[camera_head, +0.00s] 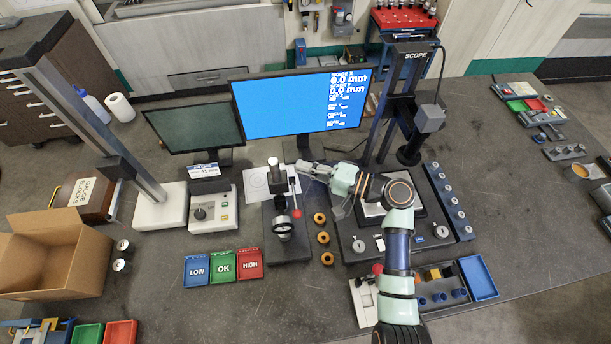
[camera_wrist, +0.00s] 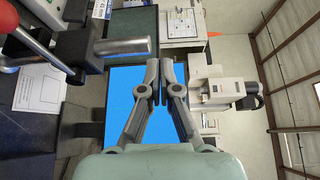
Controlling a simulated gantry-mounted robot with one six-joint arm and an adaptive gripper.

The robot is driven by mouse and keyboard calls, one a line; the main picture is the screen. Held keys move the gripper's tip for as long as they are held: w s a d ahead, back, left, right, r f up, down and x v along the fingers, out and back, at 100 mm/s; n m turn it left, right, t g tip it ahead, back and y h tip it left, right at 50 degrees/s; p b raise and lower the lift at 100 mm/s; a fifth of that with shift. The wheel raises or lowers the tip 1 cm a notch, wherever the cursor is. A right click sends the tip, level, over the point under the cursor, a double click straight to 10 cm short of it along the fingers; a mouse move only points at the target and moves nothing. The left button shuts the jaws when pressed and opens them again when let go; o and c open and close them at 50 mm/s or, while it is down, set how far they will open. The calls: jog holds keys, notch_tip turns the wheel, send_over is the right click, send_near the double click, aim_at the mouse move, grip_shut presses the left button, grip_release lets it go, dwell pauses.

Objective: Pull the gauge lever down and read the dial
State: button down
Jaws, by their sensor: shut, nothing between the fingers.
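The dial gauge stand (camera_head: 270,222) is a dark post on a black base, left of my gripper. Its lever (camera_head: 294,192) is a thin rod ending in a red knob (camera_head: 297,213). The round dial (camera_head: 283,226) sits low at the front; its reading is too small to make out. My gripper (camera_head: 303,168) is shut and empty, right of the upper end of the stand and apart from the knob. In the wrist view its fingertips (camera_wrist: 161,75) are close together, with a red part (camera_wrist: 22,12) and a metal cylinder (camera_wrist: 122,47) to their left.
Several brass rings (camera_head: 323,238) stand just right of the gauge. Blue LOW (camera_head: 197,269), green OK (camera_head: 222,265) and red HIGH (camera_head: 249,264) trays lie to its front left. A lit blue monitor (camera_head: 290,105) stands behind; the scope stage (camera_head: 360,245) is to the right.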

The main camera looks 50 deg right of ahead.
jog(key=s+d+f+b, duration=0.3)
jog(key=s+d+f, duration=0.1)
jog(key=s, duration=0.3)
jog(key=shift+s+d+f, duration=0.15)
jog(key=shift+s+f, duration=0.2)
jog(key=shift+f, duration=0.1)
jog(key=w+a+r+n+g+p, duration=0.2)
jog(key=w+a+n, duration=0.2)
jog(key=a, duration=0.5)
jog(key=w+a+r+n+g+h+p, duration=0.1)
jog(key=w+a+r+n+g+p, duration=0.2)
jog(key=a, duration=0.6)
jog(key=w+a+r+n+g+p, duration=0.15)
jog(key=w+a+n, duration=0.35)
jog(key=a, duration=0.5)
jog(key=s+a+r+n+t+h+p, duration=0.2)
jog(key=s+a+r+n+h, duration=0.1)
jog(key=a+r, duration=0.6)
notch_tip(320, 180, up, 3)
jog(key=shift+s+a+f+n+h+p, duration=0.15)
jog(key=shift+s+a+n+h+p, duration=0.2)
jog(key=shift+s, duration=0.5)
